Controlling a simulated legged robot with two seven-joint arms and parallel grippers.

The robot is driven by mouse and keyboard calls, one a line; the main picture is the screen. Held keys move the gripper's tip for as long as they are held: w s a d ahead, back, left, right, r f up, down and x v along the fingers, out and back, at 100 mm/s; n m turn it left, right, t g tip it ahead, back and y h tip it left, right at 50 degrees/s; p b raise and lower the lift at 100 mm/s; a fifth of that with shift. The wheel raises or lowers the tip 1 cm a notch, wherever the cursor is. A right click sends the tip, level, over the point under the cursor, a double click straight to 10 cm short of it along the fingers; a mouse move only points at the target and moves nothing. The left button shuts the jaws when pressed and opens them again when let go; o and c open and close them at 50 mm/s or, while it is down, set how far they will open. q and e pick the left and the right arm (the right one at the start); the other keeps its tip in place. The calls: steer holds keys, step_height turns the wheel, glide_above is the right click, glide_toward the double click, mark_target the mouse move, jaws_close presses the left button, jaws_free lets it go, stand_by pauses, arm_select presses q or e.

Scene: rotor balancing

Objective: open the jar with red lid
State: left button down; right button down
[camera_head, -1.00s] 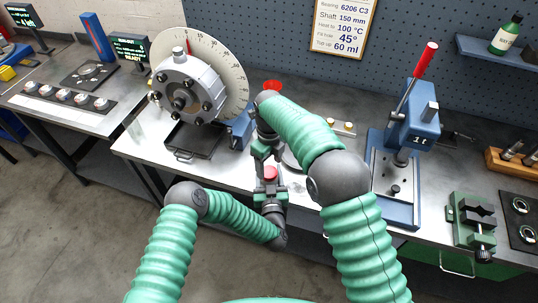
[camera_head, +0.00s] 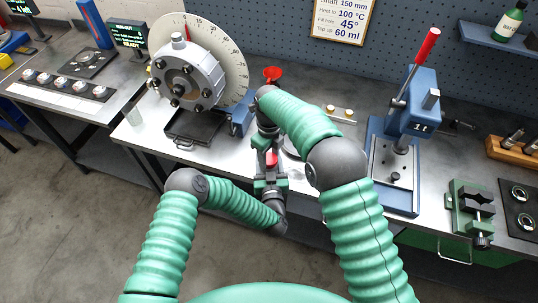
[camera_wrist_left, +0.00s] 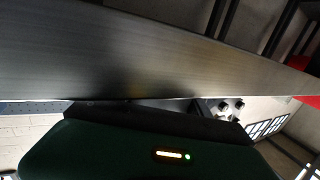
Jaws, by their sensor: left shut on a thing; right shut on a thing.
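The jar's red lid (camera_head: 271,160) shows as a small red patch between my two grippers, near the front edge of the workbench. The jar's body is mostly hidden. My left gripper (camera_head: 270,178) comes up from below and is shut on the jar. My right gripper (camera_head: 268,150) reaches down from above and is shut at the red lid, which it partly covers. The exact finger contact is too small to tell. In the left wrist view, my dark green gripper body fills the bottom, and the jar cannot be made out.
A red funnel (camera_head: 272,74) stands behind my right wrist. The rotor with its dial (camera_head: 187,78) is at left on the bench. A blue press (camera_head: 412,125) stands at right, with a green vise (camera_head: 470,215) beyond it. Bare bench (camera_head: 225,160) lies left of my grippers.

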steer(key=n, duration=0.6)
steer(key=shift+w, duration=0.1)
steer(key=n, duration=0.7)
steer(key=shift+d, duration=0.1)
steer(key=n, duration=0.6)
steer(key=shift+r, duration=0.1)
steer(key=n, duration=0.3)
steer(key=shift+n, duration=0.4)
steer(key=n, duration=0.6)
steer(key=shift+w, duration=0.1)
steer(key=n, duration=1.3)
steer(key=shift+r+n, duration=0.1)
steer(key=shift+n, duration=0.3)
steer(key=n, duration=1.1)
steer(key=shift+r, duration=0.2)
steer(key=shift+s+r, duration=0.2)
steer(key=shift+r, duration=0.75)
